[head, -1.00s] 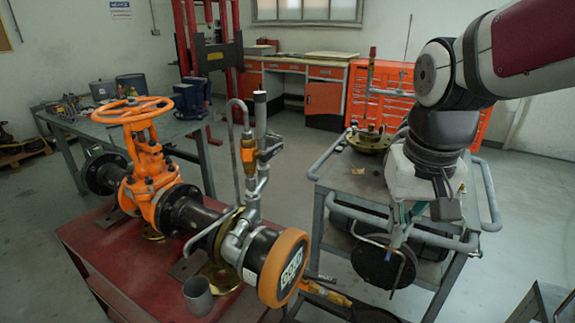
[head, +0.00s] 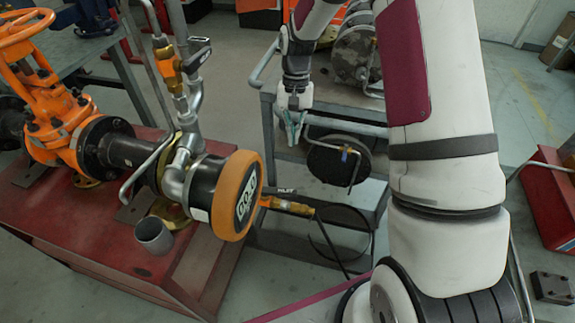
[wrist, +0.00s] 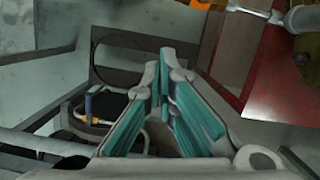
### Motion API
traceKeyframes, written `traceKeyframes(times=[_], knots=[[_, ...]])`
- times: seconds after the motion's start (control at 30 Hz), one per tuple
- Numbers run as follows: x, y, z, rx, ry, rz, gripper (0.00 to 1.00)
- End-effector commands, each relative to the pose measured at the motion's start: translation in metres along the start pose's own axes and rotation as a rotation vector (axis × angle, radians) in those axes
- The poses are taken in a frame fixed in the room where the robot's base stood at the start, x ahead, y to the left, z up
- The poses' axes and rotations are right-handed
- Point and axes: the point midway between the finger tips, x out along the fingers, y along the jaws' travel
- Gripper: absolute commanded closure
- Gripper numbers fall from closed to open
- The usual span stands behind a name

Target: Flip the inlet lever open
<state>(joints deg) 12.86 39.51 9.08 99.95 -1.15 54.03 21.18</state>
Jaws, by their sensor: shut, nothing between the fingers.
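An orange part (wrist: 240,8) shows at the top right of the wrist view.
The red bench (head: 130,270) carries the pipe assembly, an orange handwheel valve (head: 55,115) and a grey cup (head: 153,235).

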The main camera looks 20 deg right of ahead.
Motion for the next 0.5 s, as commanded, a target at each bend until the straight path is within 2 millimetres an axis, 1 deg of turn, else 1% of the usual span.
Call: traceKeyframes(times=[0.17, 0.27, 0.5], knots=[[0.015, 0.000, 0.000, 0.002, -0.005, 0.001, 1.00], [0.031, 0.000, 0.001, 0.002, -0.006, 0.001, 1.00], [0.079, 0.000, 0.001, 0.000, -0.006, 0.001, 1.00]])
